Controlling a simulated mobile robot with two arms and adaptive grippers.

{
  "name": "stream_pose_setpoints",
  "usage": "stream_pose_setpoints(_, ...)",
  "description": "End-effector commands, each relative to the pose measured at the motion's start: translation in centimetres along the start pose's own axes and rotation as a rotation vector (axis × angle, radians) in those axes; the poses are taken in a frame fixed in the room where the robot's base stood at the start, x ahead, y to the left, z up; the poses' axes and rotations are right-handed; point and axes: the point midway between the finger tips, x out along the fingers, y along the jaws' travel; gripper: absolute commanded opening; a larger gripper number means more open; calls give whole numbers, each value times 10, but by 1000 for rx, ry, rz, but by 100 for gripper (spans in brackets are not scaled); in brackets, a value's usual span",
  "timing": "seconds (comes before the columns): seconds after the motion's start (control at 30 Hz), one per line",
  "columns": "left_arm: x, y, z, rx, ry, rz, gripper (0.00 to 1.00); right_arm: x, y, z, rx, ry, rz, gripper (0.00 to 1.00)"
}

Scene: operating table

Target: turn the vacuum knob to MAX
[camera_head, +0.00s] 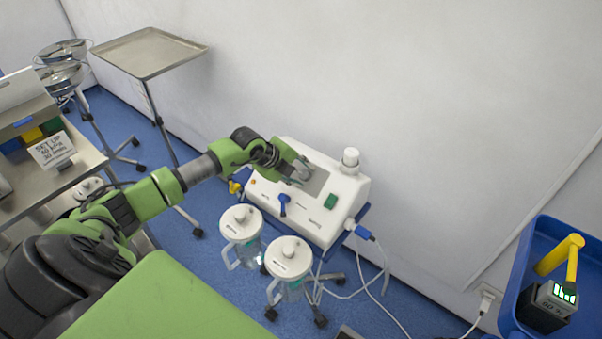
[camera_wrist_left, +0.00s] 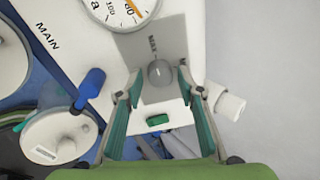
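The white suction unit (camera_head: 335,205) stands by the wall in the head view. Its grey round vacuum knob (camera_wrist_left: 159,72) sits on a grey plate in the left wrist view, with the word MAX printed beside it. I cannot tell for sure where the knob points. My left gripper (camera_head: 294,172) is over the unit's top panel. In the left wrist view its two green fingers (camera_wrist_left: 160,84) are spread, one on either side of the knob, with a visible gap on both sides. My right gripper is in neither view.
A gauge (camera_wrist_left: 120,10), a blue lever (camera_wrist_left: 90,85) and a green switch (camera_wrist_left: 157,119) are near the knob. Two lidded canisters (camera_head: 241,222) (camera_head: 288,258) hang at the unit's front. A white cap (camera_head: 350,158) rises at its back. A steel tray stand (camera_head: 150,52) is behind left.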

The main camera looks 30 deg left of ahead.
Motion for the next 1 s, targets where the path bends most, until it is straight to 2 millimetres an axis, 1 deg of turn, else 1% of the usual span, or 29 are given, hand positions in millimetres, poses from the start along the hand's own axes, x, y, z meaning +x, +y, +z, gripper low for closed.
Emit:
stream_pose_setpoints(0.03, 0, 0, 0, 0, 0, 0, 17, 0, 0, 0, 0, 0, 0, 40)
stream_pose_setpoints(0.1, 0, 0, 0, 0, 0, 0, 2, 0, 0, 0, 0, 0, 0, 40)
stream_pose_setpoints(0.27, 0, 0, 0, 5, 0, 1, 2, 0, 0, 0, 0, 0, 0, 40)
stream_pose_setpoints(0.43, 0, 0, 0, 59, 4, 6, 2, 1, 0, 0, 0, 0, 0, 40)
stream_pose_setpoints(0.63, 0, 0, 0, 61, 4, 7, 2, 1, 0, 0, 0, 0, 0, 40)
stream_pose_setpoints(0.67, 0, 0, 0, 61, 3, 7, 29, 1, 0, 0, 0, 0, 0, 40)
stream_pose_setpoints(0.7, 0, 0, 0, 60, 3, 7, 39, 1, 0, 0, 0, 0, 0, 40)
stream_pose_setpoints(0.73, 0, 0, 0, 60, 3, 7, 41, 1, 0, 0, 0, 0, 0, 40)
stream_pose_setpoints(1.0, 0, 0, 0, 59, 4, 7, 41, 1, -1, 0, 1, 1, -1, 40)
